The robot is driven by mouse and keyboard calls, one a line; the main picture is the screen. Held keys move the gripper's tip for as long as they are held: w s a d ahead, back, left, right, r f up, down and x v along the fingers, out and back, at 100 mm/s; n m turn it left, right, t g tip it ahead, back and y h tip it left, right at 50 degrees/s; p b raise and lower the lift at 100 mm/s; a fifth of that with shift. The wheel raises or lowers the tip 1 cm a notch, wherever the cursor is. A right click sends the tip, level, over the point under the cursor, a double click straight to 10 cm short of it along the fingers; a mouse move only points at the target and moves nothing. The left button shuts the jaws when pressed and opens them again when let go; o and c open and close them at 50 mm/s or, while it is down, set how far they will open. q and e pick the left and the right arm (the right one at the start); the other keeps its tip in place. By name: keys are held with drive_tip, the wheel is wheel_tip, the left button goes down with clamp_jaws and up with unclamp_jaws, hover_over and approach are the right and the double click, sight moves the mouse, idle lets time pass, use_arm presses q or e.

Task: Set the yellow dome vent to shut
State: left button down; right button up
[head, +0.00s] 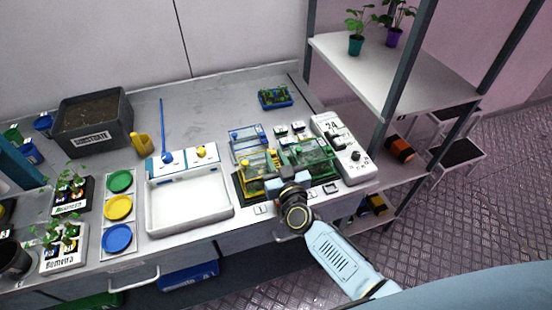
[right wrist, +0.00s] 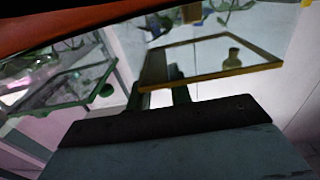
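The yellow dome (head: 259,165) is a clear cover with yellow edging in the head view, low on a dark base at the front of the bench. Its yellow frame also shows in the right wrist view (right wrist: 212,78). Its vent is too small to make out, so I cannot tell its setting. My right gripper (head: 284,178) is at the dome's front right side, partly hiding it. In the right wrist view its two dark fingers (right wrist: 160,97) stand apart with a bright empty gap between them. I cannot tell whether they touch the dome. My left gripper is not in view.
The green dome (head: 312,152) stands close on the right and the blue dome (head: 247,138) behind. A white control box (head: 352,160) stands at the right, a white tray (head: 188,212) at the left. A shelf post (head: 405,60) rises to the right.

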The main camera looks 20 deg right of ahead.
sight(274, 155)
clamp_jaws()
drive_tip(key=s+p, duration=0.2)
drive_tip(key=s, duration=0.2)
drive_tip(key=shift+d, duration=0.1)
drive_tip(key=shift+w, duration=0.1)
drive_tip(key=shift+o, duration=2)
unclamp_jaws()
